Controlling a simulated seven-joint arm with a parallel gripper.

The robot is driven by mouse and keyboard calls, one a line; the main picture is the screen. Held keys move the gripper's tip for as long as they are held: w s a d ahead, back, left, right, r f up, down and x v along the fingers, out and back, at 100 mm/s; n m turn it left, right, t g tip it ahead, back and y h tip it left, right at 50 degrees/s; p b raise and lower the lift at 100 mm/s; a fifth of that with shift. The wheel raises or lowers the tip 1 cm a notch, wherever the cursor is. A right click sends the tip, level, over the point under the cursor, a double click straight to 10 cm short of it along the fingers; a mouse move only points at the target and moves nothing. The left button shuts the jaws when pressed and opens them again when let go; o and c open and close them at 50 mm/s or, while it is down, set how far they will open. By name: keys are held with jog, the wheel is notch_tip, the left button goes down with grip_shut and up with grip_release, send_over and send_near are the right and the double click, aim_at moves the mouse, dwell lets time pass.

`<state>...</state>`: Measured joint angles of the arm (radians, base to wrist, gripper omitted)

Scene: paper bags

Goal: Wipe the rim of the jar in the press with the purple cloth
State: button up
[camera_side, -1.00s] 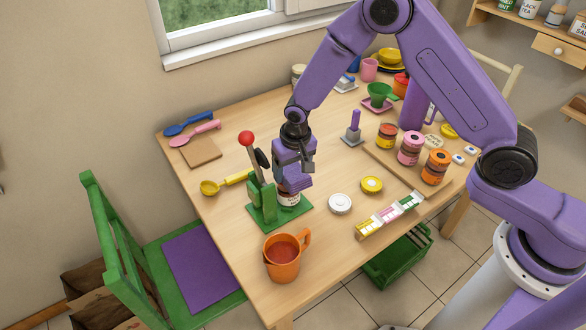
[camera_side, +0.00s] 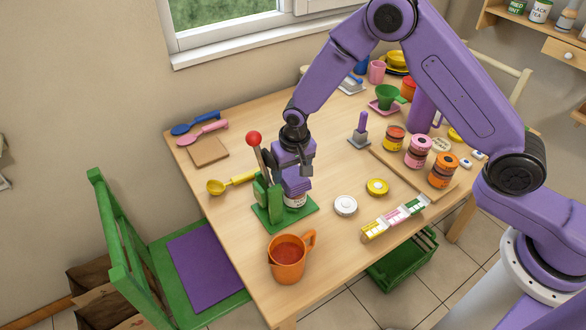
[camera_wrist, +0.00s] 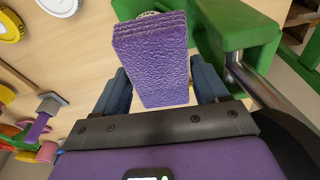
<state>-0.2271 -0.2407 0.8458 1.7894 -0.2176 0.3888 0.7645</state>
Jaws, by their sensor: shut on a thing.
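My gripper (camera_side: 297,168) is shut on the folded purple cloth (camera_side: 297,186), which hangs below its fingers. In the wrist view the cloth (camera_wrist: 150,58) is a thick layered pad between the two fingers of my gripper (camera_wrist: 160,90). The jar (camera_side: 296,202) stands in the green press (camera_side: 272,218), directly under the cloth. The cloth appears to touch the jar's top; it hides the rim. In the wrist view the press (camera_wrist: 240,22) is right beside the cloth, and the jar is almost wholly hidden behind it.
The press lever with its red ball (camera_side: 254,139) rises close left of my gripper. An orange mug (camera_side: 287,262) of red liquid stands in front. A white lid (camera_side: 345,205) and yellow lid (camera_side: 377,187) lie to the right. A yellow scoop (camera_side: 228,184) lies to the left.

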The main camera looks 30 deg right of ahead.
jog(key=shift+s+a, duration=0.25)
jog(key=shift+s, duration=0.2)
jog(key=shift+s, duration=0.1)
jog(key=shift+s+d, duration=0.2)
jog(key=shift+s, duration=0.15)
jog(key=shift+w+d, duration=0.1)
jog(key=shift+w+d, duration=0.35)
jog(key=shift+r, duration=0.1)
jog(key=shift+r, duration=4)
